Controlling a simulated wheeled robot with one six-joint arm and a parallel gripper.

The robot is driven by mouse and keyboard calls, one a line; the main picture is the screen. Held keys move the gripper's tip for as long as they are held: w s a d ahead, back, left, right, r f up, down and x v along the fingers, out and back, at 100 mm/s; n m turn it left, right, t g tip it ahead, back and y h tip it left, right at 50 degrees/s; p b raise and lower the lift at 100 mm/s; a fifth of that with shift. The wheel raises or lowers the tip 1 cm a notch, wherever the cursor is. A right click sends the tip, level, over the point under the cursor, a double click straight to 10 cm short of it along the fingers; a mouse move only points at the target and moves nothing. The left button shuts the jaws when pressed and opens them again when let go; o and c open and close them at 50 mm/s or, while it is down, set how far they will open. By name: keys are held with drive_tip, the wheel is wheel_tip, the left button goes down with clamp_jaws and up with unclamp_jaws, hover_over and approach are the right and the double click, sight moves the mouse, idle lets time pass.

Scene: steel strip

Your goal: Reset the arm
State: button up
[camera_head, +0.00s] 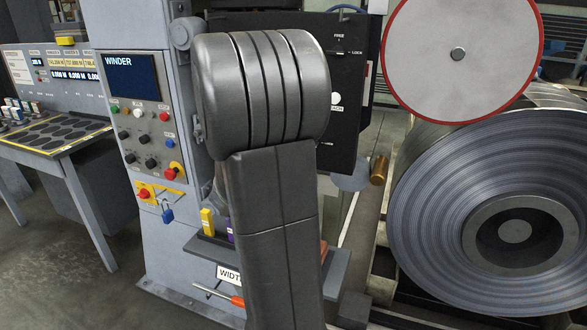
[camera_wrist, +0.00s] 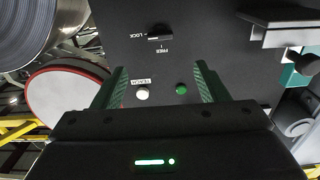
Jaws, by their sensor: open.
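My gripper (camera_wrist: 160,90) shows in the wrist view with its two green-ridged fingers spread apart and nothing between them. It faces a dark panel (camera_wrist: 225,50) that has a white button (camera_wrist: 142,93) labelled TEACH, a green light (camera_wrist: 181,89) and a FREE–LOCK switch (camera_wrist: 160,33). These show between or just beyond the fingers; I cannot tell the gap to the panel. In the head view my arm (camera_head: 265,150) stands in the middle and hides the gripper and part of the dark panel (camera_head: 350,60).
A WINDER control post (camera_head: 133,75) with buttons stands left of my arm, beside a console desk (camera_head: 60,130). A large steel coil (camera_head: 440,210) and a red-rimmed disc (camera_head: 425,60) are at the right. A shelf (camera_head: 335,265) with small items sits behind my arm.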

drive_tip(key=shift+w, duration=0.1)
drive_tip(key=p+x, duration=0.2)
drive_tip(key=x, duration=1.1)
drive_tip(key=shift+w+p, duration=0.3)
drive_tip(key=shift+p, duration=0.1)
drive_tip(key=shift+d, duration=0.15)
